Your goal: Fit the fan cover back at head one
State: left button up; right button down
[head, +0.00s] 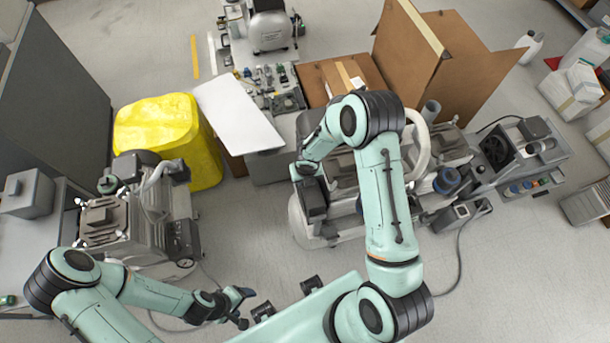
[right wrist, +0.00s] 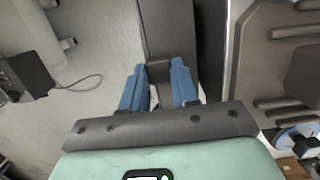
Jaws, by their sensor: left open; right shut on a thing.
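My right gripper (right wrist: 160,86) has its blue fingers shut on a dark grey piece (right wrist: 168,30), probably the fan cover, which extends away from the fingertips. A ribbed grey compressor head (right wrist: 262,55) stands right of it in the right wrist view; a gap or contact between them cannot be told. In the head view my right arm reaches over the middle compressor (head: 340,175) and hides much of it, and the fingers are hidden there. Which head is head one cannot be read. My left gripper (head: 240,305) is open and empty, low in the head view.
Another compressor (head: 120,215) stands at left beside a yellow-covered bin (head: 165,130). A white panel (head: 238,112) and cardboard boxes (head: 425,75) lie behind. A fan unit (head: 497,150) is at right. A cable (head: 458,265) runs over the otherwise open floor in front.

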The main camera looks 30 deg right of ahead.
aim_at(305, 189)
pick_arm(q)
notch_tip(305, 189, down, 6)
jog(key=s+b, duration=0.3)
jog(key=b, duration=0.1)
jog(key=shift+r, duration=0.2)
pick_arm(e)
notch_tip(305, 189, down, 8)
jog(key=shift+r, duration=0.1)
dwell(0.4)
jog(key=shift+f, duration=0.3)
dwell(0.9)
jog(key=shift+c, duration=1.5)
grip_release()
